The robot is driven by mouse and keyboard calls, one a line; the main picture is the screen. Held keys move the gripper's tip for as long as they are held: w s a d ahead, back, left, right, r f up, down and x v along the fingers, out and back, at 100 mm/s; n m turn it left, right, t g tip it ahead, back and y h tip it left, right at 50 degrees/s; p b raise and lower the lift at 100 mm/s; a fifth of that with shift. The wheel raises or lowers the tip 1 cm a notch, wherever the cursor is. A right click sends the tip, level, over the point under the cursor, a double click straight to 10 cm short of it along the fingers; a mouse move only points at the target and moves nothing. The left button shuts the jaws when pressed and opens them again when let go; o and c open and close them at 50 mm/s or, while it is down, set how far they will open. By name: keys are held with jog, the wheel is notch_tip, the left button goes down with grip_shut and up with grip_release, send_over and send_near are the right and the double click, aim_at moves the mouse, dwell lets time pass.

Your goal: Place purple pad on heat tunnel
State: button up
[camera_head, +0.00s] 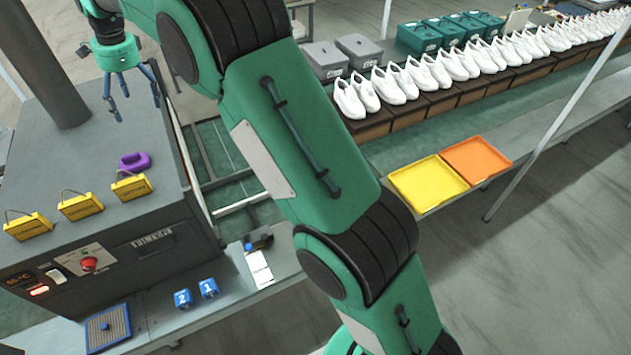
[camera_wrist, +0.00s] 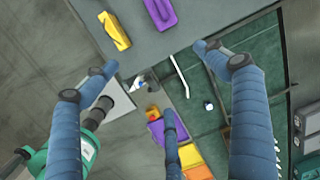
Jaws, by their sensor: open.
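The purple pad (camera_head: 135,162) lies on the grey top of the heat tunnel (camera_head: 75,160), just behind the rightmost yellow handled block (camera_head: 131,186). A purple piece (camera_wrist: 160,12), apparently this pad, is at the top edge of the wrist view, partly cut off. My gripper (camera_head: 132,108) is open and empty, with its blue fingers spread. It hangs above and behind the pad, apart from it. In the wrist view the fingers of my gripper (camera_wrist: 157,57) have nothing between them.
More yellow handled blocks (camera_head: 81,206) line the tunnel's front top edge; a grey column (camera_head: 47,60) rises from its left. Blue numbered cubes (camera_head: 183,298) sit on the ledge below. Yellow (camera_head: 428,185) and orange (camera_head: 476,160) trays and a row of white shoes (camera_head: 455,65) are at right.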

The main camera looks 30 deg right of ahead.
jog(key=s+d+r+n+t, duration=0.1)
jog(key=s+d+r+n, duration=0.1)
jog(key=s+d+r, duration=0.45)
jog(key=s+d+r+n+t, duration=0.1)
jog(key=s+d+r+n, duration=0.2)
jog(key=s+d, duration=0.55)
jog(key=s+d+r+n, duration=0.2)
jog(key=s+d+r, duration=0.3)
jog(key=s, duration=0.5)
jog(key=s+d+f+n+t, duration=0.1)
jog(key=s+d+f+n, duration=0.1)
jog(key=s, duration=0.7)
jog(key=s+d+f+n+h, duration=0.1)
jog(key=s+d+f+n, duration=0.2)
jog(key=s, duration=0.7)
jog(key=s+d+f+n+t, duration=0.1)
jog(key=s+d+f+n, duration=0.2)
jog(key=s, duration=0.7)
jog(key=d+f, duration=0.1)
jog(key=d, duration=0.1)
jog(key=shift+d+f+t, duration=0.3)
jog(key=shift+d, duration=0.1)
jog(key=shift+f, duration=0.15)
notch_tip(320, 180, down, 18)
jog(key=b, duration=1.8)
jog(key=shift+f+b, duration=0.15)
jog(key=shift+b, duration=0.2)
